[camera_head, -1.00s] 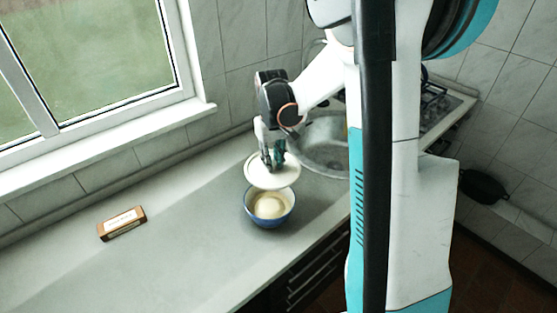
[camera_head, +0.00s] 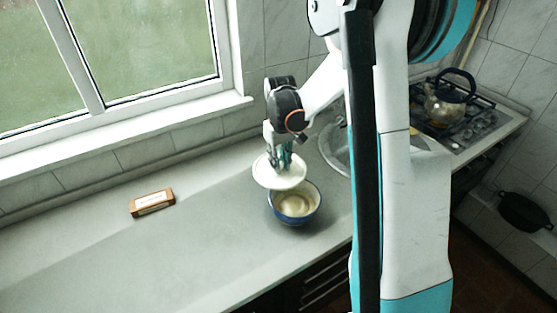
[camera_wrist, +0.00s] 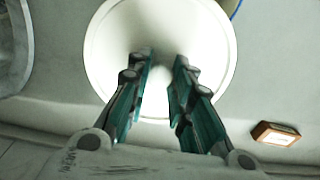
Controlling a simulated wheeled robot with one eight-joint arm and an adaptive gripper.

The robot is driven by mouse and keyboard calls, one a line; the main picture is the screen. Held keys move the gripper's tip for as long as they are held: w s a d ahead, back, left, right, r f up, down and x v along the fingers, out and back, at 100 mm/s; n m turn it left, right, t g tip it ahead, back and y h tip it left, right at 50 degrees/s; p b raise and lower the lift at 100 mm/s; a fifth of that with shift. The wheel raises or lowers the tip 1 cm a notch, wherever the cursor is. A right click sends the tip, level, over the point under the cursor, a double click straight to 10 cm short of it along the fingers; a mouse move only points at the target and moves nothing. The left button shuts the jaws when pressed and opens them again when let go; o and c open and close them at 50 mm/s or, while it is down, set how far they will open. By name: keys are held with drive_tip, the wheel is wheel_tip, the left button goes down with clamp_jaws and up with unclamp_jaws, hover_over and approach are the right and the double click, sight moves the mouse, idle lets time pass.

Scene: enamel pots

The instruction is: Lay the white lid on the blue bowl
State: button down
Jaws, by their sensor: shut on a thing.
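The white lid (camera_head: 268,178) is a round disc held level in my gripper (camera_head: 283,163), whose fingers are shut on it at its middle. It fills the upper middle of the wrist view (camera_wrist: 110,55), between and beyond the fingers (camera_wrist: 160,75). The blue bowl (camera_head: 305,218) stands upright on the counter, its pale inside showing. In the head view the lid is above and left of the bowl, overlapping its back left rim. The lid looks raised off the bowl and off centre. In the wrist view only a sliver of blue edge (camera_wrist: 237,9) shows past the lid.
A small brown box with a white label (camera_head: 152,203) lies on the counter (camera_head: 190,245) to the left. A sink (camera_head: 335,148) is behind my arm. A kettle (camera_head: 447,103) stands on the stove at the right.

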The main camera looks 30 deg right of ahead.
drive_tip(key=shift+s+d+f+b, duration=0.1)
drive_tip(key=shift+s+f+b, duration=0.4)
drive_tip(key=shift+s, duration=1.05)
drive_tip(key=shift+s+f+b, duration=0.45)
drive_tip(key=shift+s+f, duration=0.05)
drive_tip(key=shift+s, duration=1.05)
drive_tip(key=shift+s+d+f+b, duration=0.1)
drive_tip(key=shift+s+f+b, duration=0.4)
drive_tip(key=shift+s, duration=1.05)
drive_tip(key=c, duration=0.9)
unclamp_jaws()
drive_tip(key=shift+o, duration=0.2)
wheel_tip(320, 180, up, 4)
drive_tip(key=shift+f+p, duration=0.25)
drive_tip(key=shift+p, duration=0.9)
